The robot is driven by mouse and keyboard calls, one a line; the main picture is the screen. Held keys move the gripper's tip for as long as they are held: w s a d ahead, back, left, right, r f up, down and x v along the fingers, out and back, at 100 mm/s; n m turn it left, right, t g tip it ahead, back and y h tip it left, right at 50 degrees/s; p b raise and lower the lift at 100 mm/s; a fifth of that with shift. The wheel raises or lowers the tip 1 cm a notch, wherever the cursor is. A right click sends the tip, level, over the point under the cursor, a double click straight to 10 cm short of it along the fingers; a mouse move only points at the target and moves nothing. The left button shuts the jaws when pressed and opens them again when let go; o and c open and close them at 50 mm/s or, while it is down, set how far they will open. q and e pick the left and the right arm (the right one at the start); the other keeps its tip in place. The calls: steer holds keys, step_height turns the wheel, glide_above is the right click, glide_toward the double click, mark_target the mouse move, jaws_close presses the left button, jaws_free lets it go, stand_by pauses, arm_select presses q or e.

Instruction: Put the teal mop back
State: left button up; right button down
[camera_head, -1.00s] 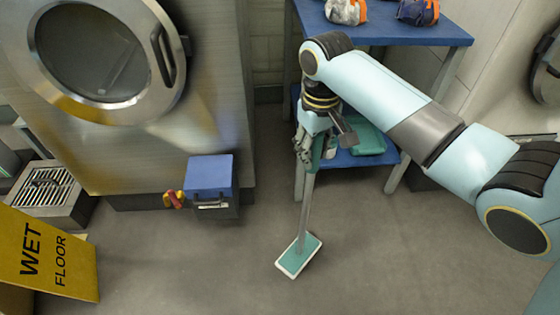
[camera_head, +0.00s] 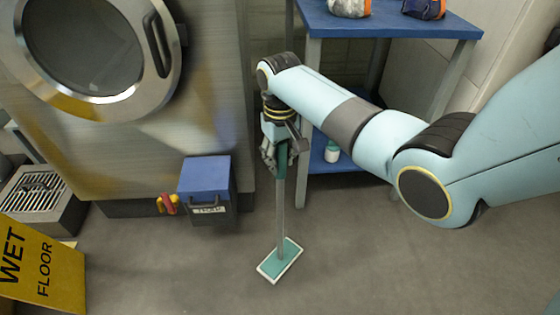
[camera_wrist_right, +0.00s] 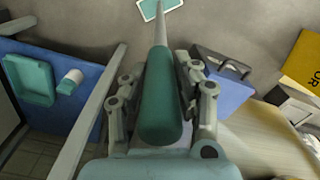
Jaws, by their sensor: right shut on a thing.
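The teal mop has a flat teal head with a white edge (camera_head: 280,261) and a grey pole with a teal grip. In the head view it stands nearly upright, its head at or just above the floor; I cannot tell whether it touches. My right gripper (camera_head: 275,158) is shut around the teal grip. In the right wrist view the teal handle (camera_wrist_right: 160,105) lies between the fingers, with the mop head (camera_wrist_right: 158,8) at the far end of the pole. My left gripper is not in view.
A blue shelf table (camera_head: 390,22) with two bags stands right of the mop. A blue-lidded box (camera_head: 205,178) sits on the floor to the left, before a steel machine (camera_head: 150,150). A yellow wet-floor sign (camera_head: 40,265) is at lower left. Floor around the mop head is clear.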

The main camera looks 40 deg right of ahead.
steer(key=shift+w+r, duration=0.1)
steer(key=shift+r, duration=0.05)
steer(key=c, duration=1.3)
jaws_free()
steer(key=shift+c, duration=0.2)
steer(key=o, duration=0.3)
steer(key=shift+o, duration=0.2)
step_height(320, 180, up, 12)
steer(key=p, duration=0.5)
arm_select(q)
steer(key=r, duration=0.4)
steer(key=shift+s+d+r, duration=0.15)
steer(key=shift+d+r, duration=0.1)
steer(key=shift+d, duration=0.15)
